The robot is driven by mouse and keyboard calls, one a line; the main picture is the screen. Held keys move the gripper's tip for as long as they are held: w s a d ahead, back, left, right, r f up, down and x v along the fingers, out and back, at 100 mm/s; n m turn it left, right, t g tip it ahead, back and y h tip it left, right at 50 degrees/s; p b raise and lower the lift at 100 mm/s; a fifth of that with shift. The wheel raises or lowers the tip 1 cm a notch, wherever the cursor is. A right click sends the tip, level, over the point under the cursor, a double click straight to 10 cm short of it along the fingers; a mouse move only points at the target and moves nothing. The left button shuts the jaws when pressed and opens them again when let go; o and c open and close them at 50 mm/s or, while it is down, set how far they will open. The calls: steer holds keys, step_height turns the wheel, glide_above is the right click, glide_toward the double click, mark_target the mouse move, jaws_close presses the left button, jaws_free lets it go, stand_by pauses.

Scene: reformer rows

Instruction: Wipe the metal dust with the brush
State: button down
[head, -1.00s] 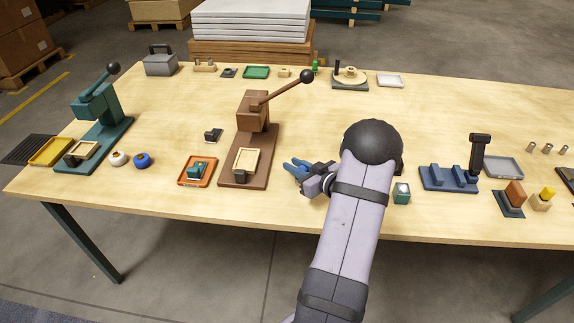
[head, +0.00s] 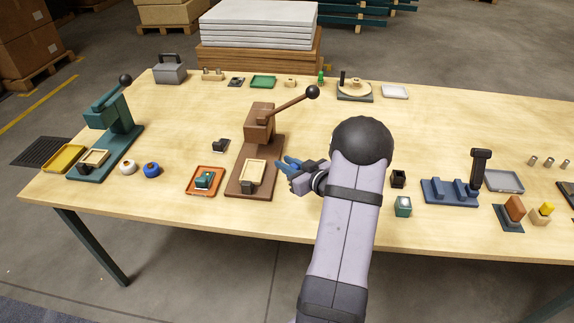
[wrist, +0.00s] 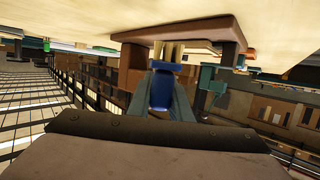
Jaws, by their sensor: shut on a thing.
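My gripper (head: 287,164) is at the right edge of the brown lever press (head: 258,124), close to its base. The wrist view is tilted over, with the tabletop along the top. There, my gripper (wrist: 164,80) is shut on a brush (wrist: 162,93) with a blue handle and pale yellow bristles. The bristles point away from my wrist, toward the press's brown base (wrist: 185,27). I cannot tell whether they touch it. A cream-rimmed tray (head: 254,172) sits on the press base. I cannot make out metal dust in either view.
An orange tray (head: 206,180) with a teal piece stands left of the press. The press lever (head: 292,104) reaches up and right. A dark open holder (head: 398,179) and a green box (head: 403,206) lie right of my arm.

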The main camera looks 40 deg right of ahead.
step_height(320, 180, up, 3)
steer(key=shift+f+p, duration=0.2)
steer(key=shift+p, duration=0.65)
steer(key=shift+f, duration=0.1)
